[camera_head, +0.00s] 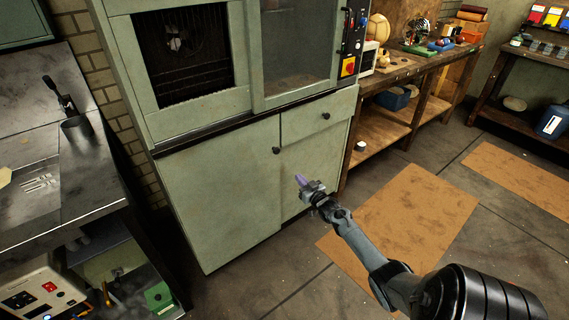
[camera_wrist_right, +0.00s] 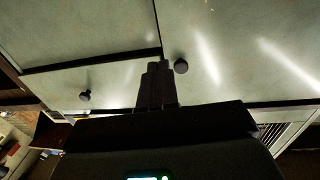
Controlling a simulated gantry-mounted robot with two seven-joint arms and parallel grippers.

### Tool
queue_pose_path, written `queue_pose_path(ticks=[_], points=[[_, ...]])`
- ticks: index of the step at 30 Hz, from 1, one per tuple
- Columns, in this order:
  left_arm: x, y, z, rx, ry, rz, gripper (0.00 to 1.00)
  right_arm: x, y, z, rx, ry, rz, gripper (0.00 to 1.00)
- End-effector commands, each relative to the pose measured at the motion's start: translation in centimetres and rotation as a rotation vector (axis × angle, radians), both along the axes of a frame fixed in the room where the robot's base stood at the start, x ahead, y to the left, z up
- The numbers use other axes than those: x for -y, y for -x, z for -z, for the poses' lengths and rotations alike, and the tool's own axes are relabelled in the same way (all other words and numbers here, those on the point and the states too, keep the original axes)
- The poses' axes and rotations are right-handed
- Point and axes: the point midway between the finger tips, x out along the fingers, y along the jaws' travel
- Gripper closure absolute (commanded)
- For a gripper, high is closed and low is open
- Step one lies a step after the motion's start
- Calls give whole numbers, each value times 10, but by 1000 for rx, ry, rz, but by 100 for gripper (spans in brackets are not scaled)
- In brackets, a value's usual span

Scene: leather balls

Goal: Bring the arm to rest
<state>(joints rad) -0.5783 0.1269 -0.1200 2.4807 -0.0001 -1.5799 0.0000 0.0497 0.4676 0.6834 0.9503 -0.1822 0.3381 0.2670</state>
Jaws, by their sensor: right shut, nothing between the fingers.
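My right arm comes in from the lower right in the head view. My right gripper (camera_head: 302,182) is in front of the lower doors of a pale green cabinet (camera_head: 215,190). Its fingers are together and hold nothing. In the right wrist view the shut fingers (camera_wrist_right: 157,72) point at the cabinet front, beside a dark round knob (camera_wrist_right: 181,66). I cannot tell the exact gap between the fingertips and the cabinet. My left gripper is not in view.
A dark metal bench (camera_head: 60,200) stands at the left. A wooden workbench (camera_head: 425,72) with several items runs along the back right. Cardboard-coloured mats (camera_head: 410,220) lie on the grey floor. The floor right of the cabinet is mostly clear.

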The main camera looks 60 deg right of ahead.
Motion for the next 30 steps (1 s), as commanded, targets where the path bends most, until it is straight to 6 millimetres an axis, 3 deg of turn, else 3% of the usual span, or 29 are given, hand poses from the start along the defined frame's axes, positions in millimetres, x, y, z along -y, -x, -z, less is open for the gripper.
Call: queue_pose_path(ticks=[7, 11, 14, 23, 26, 30], points=[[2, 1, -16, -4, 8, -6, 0, -7, 23, 8, -42, -8, -1, 100], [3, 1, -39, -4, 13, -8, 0, -39, 43, 29, -122, -28, -48, 100], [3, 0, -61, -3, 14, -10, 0, -94, 41, 25, -162, -16, -150, 100], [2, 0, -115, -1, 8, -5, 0, -313, 37, -1, -438, -83, -407, 100], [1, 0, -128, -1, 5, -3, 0, -385, 46, -24, -545, -116, -467, 100], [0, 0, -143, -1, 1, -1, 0, -475, 70, -73, -698, -171, -540, 100]])
